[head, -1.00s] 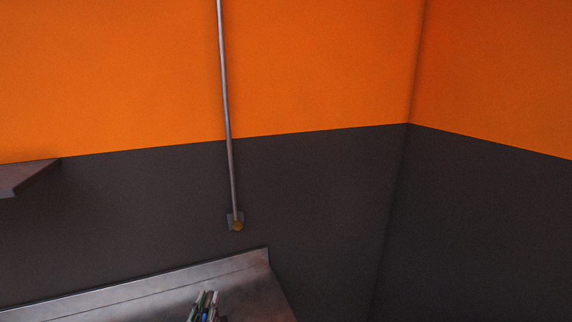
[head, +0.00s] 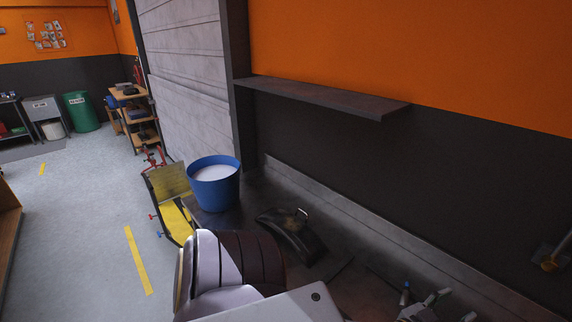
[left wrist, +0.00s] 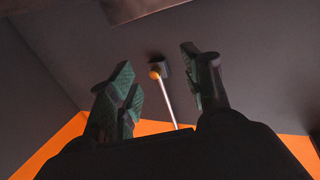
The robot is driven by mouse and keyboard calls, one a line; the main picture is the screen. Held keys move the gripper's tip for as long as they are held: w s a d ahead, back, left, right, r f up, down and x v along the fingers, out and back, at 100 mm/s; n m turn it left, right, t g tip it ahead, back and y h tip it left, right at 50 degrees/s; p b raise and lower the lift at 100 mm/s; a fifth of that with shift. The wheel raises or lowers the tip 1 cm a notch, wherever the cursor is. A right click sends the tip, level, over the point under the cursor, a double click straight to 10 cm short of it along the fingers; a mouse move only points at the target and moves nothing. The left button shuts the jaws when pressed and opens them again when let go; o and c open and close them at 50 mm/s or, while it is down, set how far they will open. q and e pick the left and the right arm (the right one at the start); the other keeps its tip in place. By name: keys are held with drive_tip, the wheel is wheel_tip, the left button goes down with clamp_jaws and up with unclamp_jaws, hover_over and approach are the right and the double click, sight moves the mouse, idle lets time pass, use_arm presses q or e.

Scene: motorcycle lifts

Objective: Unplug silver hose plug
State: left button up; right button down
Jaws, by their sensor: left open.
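A brass-coloured fitting (head: 548,265) sits on a small plate low on the dark wall, at the right edge of the head view. In the left wrist view the fitting (left wrist: 155,74) shows with a thin silver pipe (left wrist: 167,104) running from it. No separate hose or silver plug can be made out. My left gripper (left wrist: 158,70) is open in the left wrist view, with nothing seen between its fingers. The fitting appears beyond the fingers, apart from them.
A dark metal bench with a raised back edge (head: 395,235) runs along the wall. A blue bucket (head: 214,188) and a black curved part (head: 291,235) stand on it. A shelf (head: 320,96) juts out above. Open floor (head: 90,210) lies at left.

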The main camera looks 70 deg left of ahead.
use_arm(q)
drive_tip(key=s, duration=1)
idle(0.4)
idle(0.4)
drive_tip(key=shift+s, duration=0.1)
